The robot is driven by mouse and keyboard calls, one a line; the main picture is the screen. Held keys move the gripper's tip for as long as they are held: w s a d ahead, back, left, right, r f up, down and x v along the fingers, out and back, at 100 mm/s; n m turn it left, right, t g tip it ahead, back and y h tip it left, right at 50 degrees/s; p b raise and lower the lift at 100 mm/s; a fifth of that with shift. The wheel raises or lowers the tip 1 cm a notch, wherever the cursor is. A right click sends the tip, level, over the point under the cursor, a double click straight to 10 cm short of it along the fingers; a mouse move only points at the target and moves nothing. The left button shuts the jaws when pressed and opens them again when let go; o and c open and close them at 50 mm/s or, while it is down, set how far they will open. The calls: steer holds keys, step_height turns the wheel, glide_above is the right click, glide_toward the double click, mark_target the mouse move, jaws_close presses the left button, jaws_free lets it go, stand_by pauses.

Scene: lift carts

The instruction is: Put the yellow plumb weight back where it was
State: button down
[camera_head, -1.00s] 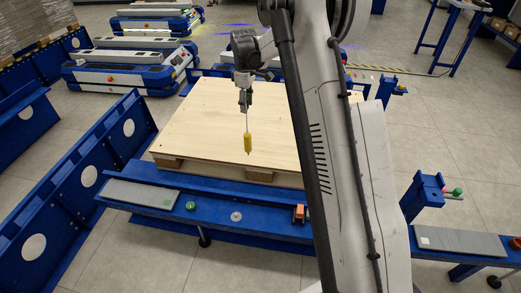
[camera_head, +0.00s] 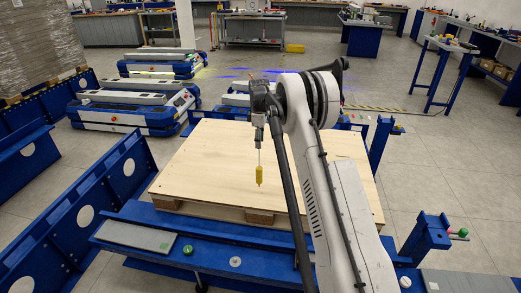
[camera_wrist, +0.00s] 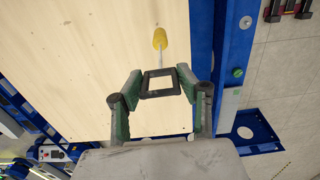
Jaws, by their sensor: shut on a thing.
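The yellow plumb weight (camera_head: 259,176) hangs upright on a thin line below my gripper (camera_head: 260,137), over the pale wooden pallet top (camera_head: 205,150) left of my arm. In the wrist view, the weight (camera_wrist: 160,38) appears beyond my gripper (camera_wrist: 160,84). The gripper's two green-and-grey fingers close on a dark square frame (camera_wrist: 177,93), from which the thin line runs to the weight. The weight looks clear of the pallet top, though the gap is hard to judge.
A blue beam along the pallet's near side carries a grey plate (camera_head: 136,236), a green button (camera_head: 188,250) and a grey disc (camera_head: 235,262). Blue side frames (camera_head: 85,213) stand at left. A blue post (camera_head: 428,230) stands at right. Low carts (camera_head: 135,105) stand behind.

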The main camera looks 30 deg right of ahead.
mark_target(259, 163)
steer(key=shift+w+d+f, duration=0.15)
steer(key=shift+f, duration=0.65)
steer(key=shift+w+d+f, duration=0.15)
steer(key=shift+d+f, duration=0.05)
steer(key=shift+f, duration=0.6)
steer(key=shift+w+d+f, duration=0.15)
steer(key=shift+f, duration=0.65)
steer(key=shift+f+b, duration=0.1)
steer(key=shift+b, duration=0.2)
steer(key=shift+f, duration=0.15)
steer(key=c, duration=1.2)
jaws_free()
steer(key=shift+o, duration=0.2)
